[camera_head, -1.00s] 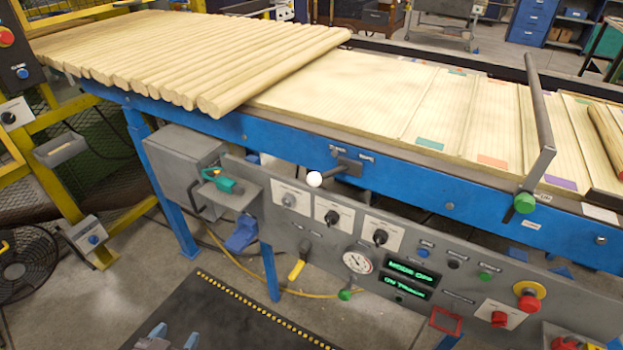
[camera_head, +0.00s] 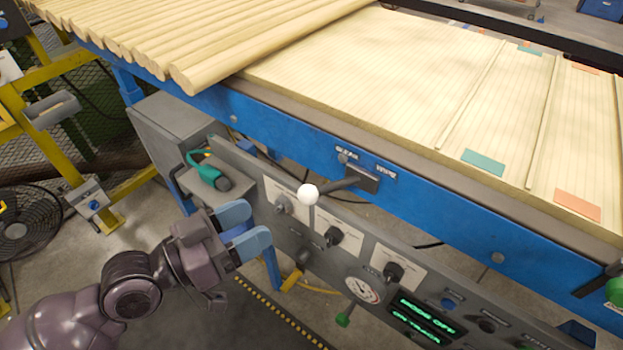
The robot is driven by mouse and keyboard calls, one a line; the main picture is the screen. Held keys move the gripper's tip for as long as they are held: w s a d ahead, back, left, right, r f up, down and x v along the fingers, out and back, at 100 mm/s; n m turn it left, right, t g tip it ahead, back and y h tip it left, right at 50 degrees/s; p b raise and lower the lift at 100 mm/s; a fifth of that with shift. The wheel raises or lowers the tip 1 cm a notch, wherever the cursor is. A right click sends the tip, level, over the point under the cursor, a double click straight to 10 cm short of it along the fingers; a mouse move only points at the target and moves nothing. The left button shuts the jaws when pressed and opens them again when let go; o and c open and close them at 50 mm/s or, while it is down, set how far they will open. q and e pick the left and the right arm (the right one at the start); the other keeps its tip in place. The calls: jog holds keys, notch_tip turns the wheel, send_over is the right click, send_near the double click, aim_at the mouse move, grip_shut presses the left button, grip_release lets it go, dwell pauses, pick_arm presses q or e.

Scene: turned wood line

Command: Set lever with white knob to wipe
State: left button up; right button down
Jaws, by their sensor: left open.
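The lever with the white knob (camera_head: 308,194) is mounted on the blue rail (camera_head: 300,140) of the line. Its dark arm (camera_head: 340,185) reaches from a grey bracket (camera_head: 361,176) toward the left and toward me, with the knob at its end. Two small labels sit above the bracket: the left one seems to read "clean", the right one (camera_head: 387,174) "wipe". The knob is on the left label's side. My left gripper (camera_head: 256,226) has blue fingertips, is open and empty, and is left of and below the knob, apart from it. My right gripper is out of view.
Below the lever is a grey control panel with several black knobs (camera_head: 333,236), a gauge (camera_head: 364,290) and green displays (camera_head: 428,318). Wooden rods (camera_head: 230,55) lie on the table above.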

aim_at(299, 199)
pick_arm(q)
jog(key=shift+x, duration=5.25)
grip_shut()
